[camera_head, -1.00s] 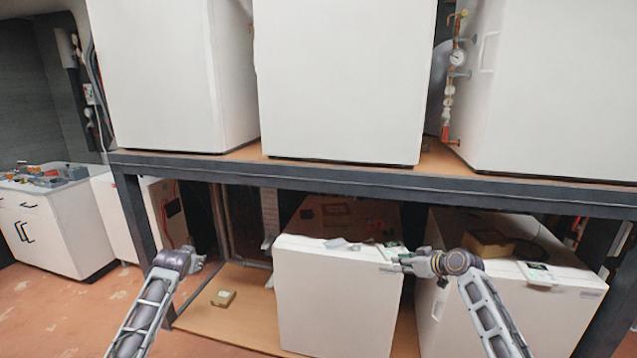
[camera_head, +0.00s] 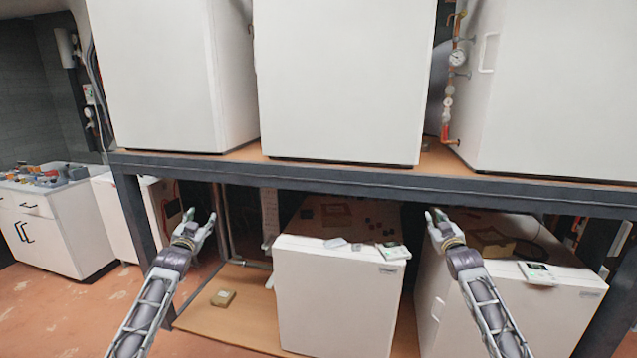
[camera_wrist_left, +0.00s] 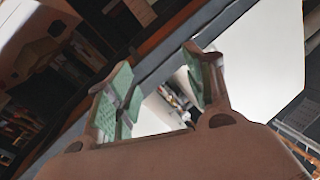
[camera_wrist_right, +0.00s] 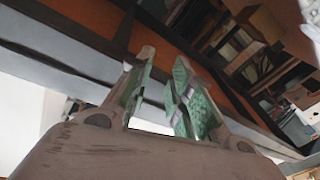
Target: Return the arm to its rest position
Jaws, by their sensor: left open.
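My left arm comes in from the lower left in the head view, with its gripper (camera_head: 204,219) raised and pointing up in front of the dark opening under the shelf. Its green-padded fingers stand apart and empty in the left wrist view (camera_wrist_left: 160,85). My right arm comes in from the lower right, and its gripper (camera_head: 433,214) points up just below the shelf beam, between the two lower white units. In the right wrist view its fingers (camera_wrist_right: 160,85) are a little apart with nothing between them.
A dark shelf beam (camera_head: 330,177) runs above both grippers, with large white units (camera_head: 340,80) on it. Below are a middle unit (camera_head: 335,300) with a small control panel (camera_head: 392,251) and a right unit (camera_head: 560,310). A small box (camera_head: 223,298) lies on the lower board.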

